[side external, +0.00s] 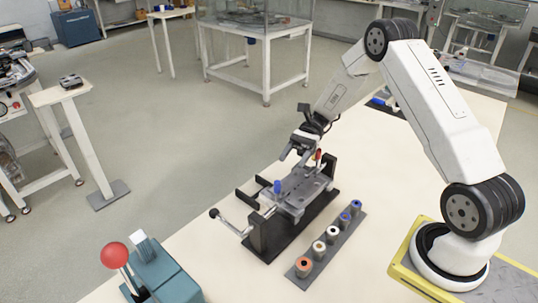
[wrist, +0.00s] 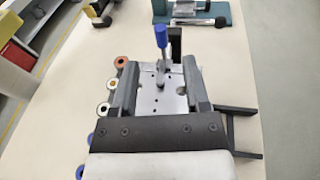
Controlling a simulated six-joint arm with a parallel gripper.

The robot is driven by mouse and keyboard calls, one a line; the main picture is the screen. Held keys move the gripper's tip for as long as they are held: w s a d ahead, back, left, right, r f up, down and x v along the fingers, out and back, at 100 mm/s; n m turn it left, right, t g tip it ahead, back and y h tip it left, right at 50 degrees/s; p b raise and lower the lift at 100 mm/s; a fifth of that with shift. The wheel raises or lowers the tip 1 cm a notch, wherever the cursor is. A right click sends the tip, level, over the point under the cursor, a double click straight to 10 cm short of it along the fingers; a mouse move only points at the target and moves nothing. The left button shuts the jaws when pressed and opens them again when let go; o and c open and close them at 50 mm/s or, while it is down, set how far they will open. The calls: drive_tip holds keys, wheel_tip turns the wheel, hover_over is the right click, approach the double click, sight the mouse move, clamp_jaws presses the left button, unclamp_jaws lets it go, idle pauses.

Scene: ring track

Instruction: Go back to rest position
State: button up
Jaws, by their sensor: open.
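My gripper (side external: 305,147) is above the far end of a metal plate fixture on a black base (side external: 268,235), with its fingers pointing down. The grey metal plate (side external: 297,190) also shows in the wrist view (wrist: 150,101). A small red part (side external: 318,155) sits near the gripper. Whether the fingertips touch anything is unclear.
A grey strip (side external: 293,276) with several rings, including an orange one (side external: 305,265), lies right of the fixture. A crank handle (side external: 215,214) sticks out left. A teal device (side external: 165,275) with a red-ball lever (side external: 115,255) is at the front. Cream tabletop (side external: 400,165) is mostly clear toward my base.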

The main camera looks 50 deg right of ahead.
drive_tip(key=shift+s+a, duration=0.1)
drive_tip(key=shift+s+a+n+h, duration=0.3)
drive_tip(key=shift+a+h, duration=0.1)
drive_tip(key=shift+h, duration=0.2)
drive_tip(key=s+a+n+h, duration=0.1)
drive_tip(key=h, duration=0.1)
drive_tip(key=s+a+n+g+h, duration=0.1)
drive_tip(key=s+h, duration=0.1)
drive_tip(key=shift+a+f+n, duration=0.2)
drive_tip(key=shift+a+n, duration=0.1)
drive_tip(key=s+a+r+n+t+h, duration=0.1)
drive_tip(key=s+r+n+t+h, duration=0.1)
drive_tip(key=s+n+t+h, duration=0.4)
drive_tip(key=shift+s+a+r+n+t+h, duration=0.15)
drive_tip(key=shift+s+a+n+t+h, duration=0.35)
drive_tip(key=shift+n+h, duration=2.25)
drive_tip(key=shift+s+d+n+y, duration=0.1)
drive_tip(key=shift+d+n+y, duration=0.05)
drive_tip(key=shift+n+y, duration=0.4)
